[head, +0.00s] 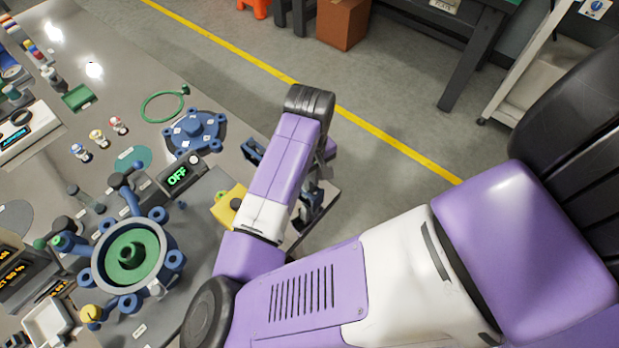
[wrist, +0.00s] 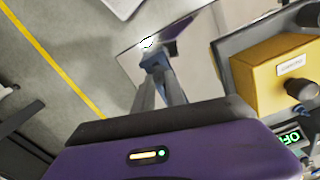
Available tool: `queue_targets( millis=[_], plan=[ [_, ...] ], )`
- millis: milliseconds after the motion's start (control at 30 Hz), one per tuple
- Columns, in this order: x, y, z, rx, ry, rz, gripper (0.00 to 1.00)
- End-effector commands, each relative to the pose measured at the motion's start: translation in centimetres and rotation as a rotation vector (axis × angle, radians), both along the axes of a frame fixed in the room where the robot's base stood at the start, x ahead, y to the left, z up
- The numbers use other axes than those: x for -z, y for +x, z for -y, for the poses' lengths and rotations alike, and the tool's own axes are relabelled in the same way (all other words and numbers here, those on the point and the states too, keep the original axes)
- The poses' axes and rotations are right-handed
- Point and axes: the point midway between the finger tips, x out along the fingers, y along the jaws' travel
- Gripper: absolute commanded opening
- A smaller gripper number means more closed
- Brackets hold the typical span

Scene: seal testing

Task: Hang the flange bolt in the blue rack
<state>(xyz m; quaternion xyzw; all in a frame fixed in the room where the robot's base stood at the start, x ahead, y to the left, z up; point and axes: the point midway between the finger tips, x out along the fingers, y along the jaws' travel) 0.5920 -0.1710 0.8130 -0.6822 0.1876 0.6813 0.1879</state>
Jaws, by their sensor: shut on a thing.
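My gripper (head: 305,208) is partly hidden behind my purple and white arm in the head view, above the right edge of the bench. In the wrist view its grey fingers (wrist: 156,76) come together at a small blue piece (wrist: 154,62) at their tips. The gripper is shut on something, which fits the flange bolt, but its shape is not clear. A blue form (head: 254,150) just left of my forearm may be part of the blue rack; my arm covers the rest. I cannot tell whether the held piece touches the rack.
A yellow box (head: 228,207) stands left of my gripper and shows large in the wrist view (wrist: 275,75). An OFF display (head: 178,176), a blue bolted cover (head: 195,131) and a large blue flanged housing (head: 168,262) lie further left. Open floor lies beyond the bench edge.

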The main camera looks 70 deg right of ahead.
Motion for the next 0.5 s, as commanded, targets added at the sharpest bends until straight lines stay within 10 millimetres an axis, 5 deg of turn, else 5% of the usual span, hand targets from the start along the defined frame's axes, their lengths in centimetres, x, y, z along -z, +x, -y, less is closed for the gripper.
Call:
queue_targets(
  millis=[500],
  plan=[
    [0.34, 0.04, -0.03, -0.001, 0.001, 0.001, 0.00]
  ],
)
